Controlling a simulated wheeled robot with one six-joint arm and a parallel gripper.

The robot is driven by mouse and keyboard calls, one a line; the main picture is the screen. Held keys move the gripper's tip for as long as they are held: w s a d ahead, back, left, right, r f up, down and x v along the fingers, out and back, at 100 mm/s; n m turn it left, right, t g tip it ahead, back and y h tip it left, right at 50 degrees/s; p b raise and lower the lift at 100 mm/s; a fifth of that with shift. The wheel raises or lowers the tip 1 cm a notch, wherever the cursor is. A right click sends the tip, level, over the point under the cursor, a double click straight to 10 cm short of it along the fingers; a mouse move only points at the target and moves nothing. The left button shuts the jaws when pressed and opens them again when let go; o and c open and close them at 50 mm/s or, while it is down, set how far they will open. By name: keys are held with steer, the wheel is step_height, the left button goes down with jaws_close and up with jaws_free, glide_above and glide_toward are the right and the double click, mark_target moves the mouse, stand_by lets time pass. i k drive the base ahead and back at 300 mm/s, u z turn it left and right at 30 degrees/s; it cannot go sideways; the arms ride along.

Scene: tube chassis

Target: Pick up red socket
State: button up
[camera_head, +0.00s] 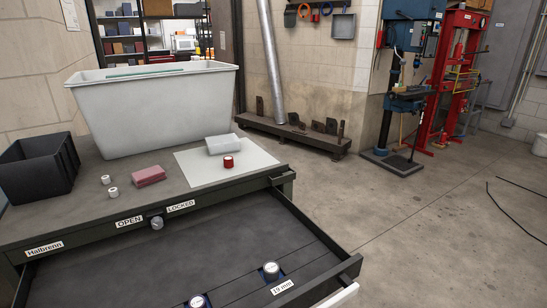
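The red socket (228,161) is a small, short cylinder with a pale top. It stands upright on a white sheet (212,172) near the right end of the workbench top. A pale grey-white block (221,144) lies just behind it. My gripper is not in view, and nothing is seen touching the red socket.
Two silvery sockets (106,179) (113,192), a pink-red block (148,176), a black bin (62,173) and a big white tub (150,105) share the bench. Below, an open drawer (165,270) juts forward, holding sockets (271,269) in blue holders. Floor (400,220) at right is mostly clear.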

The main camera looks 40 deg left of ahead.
mark_target(228, 161)
steer(key=z, duration=0.05)
steer(key=i, duration=2.25)
steer(key=u, duration=3.5)
